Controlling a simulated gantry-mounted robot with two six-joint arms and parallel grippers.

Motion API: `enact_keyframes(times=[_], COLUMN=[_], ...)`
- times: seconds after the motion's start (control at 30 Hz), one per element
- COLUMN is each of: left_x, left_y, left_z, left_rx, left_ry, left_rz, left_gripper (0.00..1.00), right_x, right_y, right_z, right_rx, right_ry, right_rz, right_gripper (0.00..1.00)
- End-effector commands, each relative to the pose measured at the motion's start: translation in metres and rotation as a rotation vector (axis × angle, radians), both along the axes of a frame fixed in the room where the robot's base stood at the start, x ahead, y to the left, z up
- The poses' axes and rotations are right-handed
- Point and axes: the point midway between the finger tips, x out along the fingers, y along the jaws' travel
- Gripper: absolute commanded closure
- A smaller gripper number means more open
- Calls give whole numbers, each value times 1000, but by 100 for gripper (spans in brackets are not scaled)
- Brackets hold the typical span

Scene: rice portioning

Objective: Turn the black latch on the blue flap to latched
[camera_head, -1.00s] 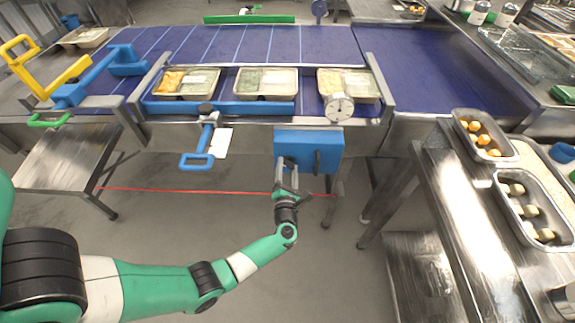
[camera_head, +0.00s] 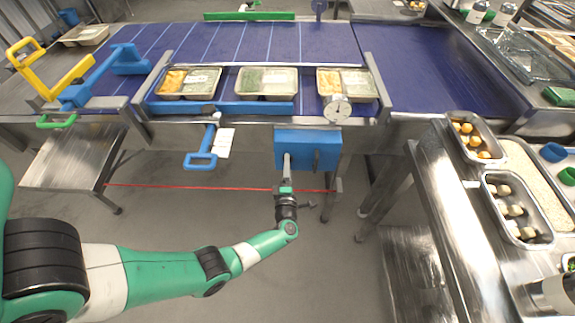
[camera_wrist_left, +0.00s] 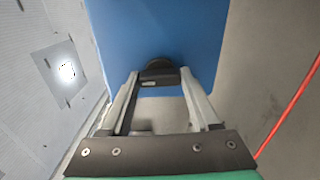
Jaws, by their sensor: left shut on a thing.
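The blue flap (camera_head: 330,140) hangs upright below the front edge of the conveyor, right of centre; it fills the top middle of the wrist view (camera_wrist_left: 155,30). My left gripper (camera_head: 287,160) reaches up to the lower left part of the flap. In the wrist view its two fingers (camera_wrist_left: 160,80) close on the black latch (camera_wrist_left: 158,68), which lies across between the fingertips against the flap. The fingers hide part of the latch, and its exact angle is hard to tell. A dark upright bar (camera_head: 316,160) shows on the flap, right of the gripper. My right gripper is not in view.
A round dial (camera_head: 338,108) sits above the flap. Filled trays (camera_head: 266,95) stand behind a blue bar. A blue handle (camera_head: 200,161) hangs to the left. A red line (camera_head: 190,187) crosses behind my arm. A steel counter (camera_head: 440,200) stands right; the floor below is open.

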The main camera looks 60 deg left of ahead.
Motion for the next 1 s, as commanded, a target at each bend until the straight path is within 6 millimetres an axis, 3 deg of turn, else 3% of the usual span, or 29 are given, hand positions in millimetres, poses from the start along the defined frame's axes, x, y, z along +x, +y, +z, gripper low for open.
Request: enact_keyframes(times=[0.67, 0.7, 0.87, 1.0], left_x=[0, 0, 0, 0], left_y=[0, 0, 0, 0], left_z=[0, 0, 0, 0], left_rx=[34, 34, 33, 32], left_ry=[66, 66, 64, 63], left_rz=[0, 0, 0, 0], left_gripper=[93, 34, 7, 7], right_x=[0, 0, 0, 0], right_y=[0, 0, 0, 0], right_z=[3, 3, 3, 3], right_rx=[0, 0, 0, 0], right_ry=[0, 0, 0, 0], right_rz=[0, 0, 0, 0], right_gripper=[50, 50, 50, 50])
